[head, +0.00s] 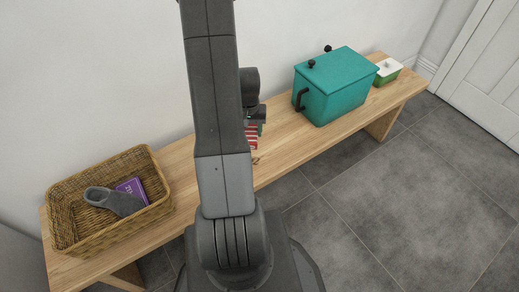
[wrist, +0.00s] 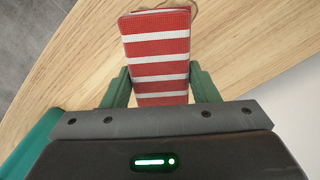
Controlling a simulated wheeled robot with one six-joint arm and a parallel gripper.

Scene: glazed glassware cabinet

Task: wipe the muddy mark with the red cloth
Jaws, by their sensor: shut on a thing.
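The red cloth with white stripes (wrist: 157,45) is a folded pad between the two green fingers of my gripper (wrist: 160,88) in the wrist view. My gripper is shut on it. In the head view a bit of the striped cloth (head: 251,138) shows beside my arm, over the middle of the bench. I cannot tell whether the cloth touches the wood. A small dark spot (head: 256,161) shows on the bench just in front of the cloth; I cannot tell whether it is the muddy mark. My arm hides part of the bench.
The wooden bench (head: 285,150) runs along the white wall. A wicker basket (head: 75,240) with a grey slipper (head: 115,202) and purple box (head: 133,190) stands left. A teal lidded box (head: 335,95) and a green-and-white container (head: 388,72) stand right. Grey tiled floor is clear in front.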

